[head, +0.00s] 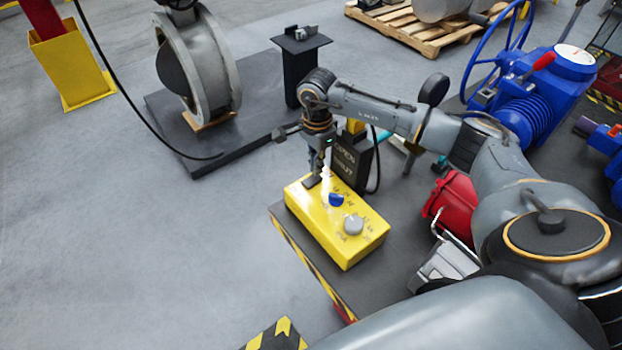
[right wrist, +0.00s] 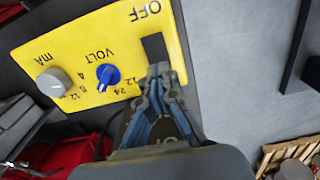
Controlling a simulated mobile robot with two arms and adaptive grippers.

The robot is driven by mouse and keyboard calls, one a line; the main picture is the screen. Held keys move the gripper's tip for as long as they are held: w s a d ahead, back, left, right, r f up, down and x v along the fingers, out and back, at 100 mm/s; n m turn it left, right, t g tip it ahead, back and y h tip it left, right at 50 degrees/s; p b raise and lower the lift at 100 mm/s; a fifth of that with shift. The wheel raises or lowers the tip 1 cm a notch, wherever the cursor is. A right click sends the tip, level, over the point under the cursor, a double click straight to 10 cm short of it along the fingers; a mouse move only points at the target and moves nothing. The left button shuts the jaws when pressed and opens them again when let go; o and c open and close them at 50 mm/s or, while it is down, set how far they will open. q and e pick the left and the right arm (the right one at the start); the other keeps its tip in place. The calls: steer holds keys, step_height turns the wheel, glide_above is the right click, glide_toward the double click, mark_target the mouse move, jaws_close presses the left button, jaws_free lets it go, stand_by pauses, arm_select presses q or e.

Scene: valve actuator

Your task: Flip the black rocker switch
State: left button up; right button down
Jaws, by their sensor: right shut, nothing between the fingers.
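The black rocker switch (right wrist: 155,48) sits on the top face of the yellow control box (right wrist: 110,35), beside the "OFF" label. In the head view the yellow box (head: 350,246) rests on a dark platform, and the switch is mostly hidden behind my right gripper. My right gripper (head: 313,180) points down at the far end of the box. In the right wrist view its closed fingertips (right wrist: 158,72) are at the near edge of the switch, with nothing between them. I cannot tell whether they touch it. My left gripper is not in view.
The box also has a blue knob (head: 336,199) and a grey knob (head: 352,224). A black sign block (head: 350,162) stands close behind the box. A red bag-like object (head: 456,205) and a blue valve actuator (head: 540,95) are at the right.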

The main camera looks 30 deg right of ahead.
steer(key=shift+f+b, duration=0.95)
steer(key=shift+f, duration=0.1)
stand_by(0.4)
steer(key=shift+r+p, duration=1.85)
steer(key=shift+r, duration=1.7)
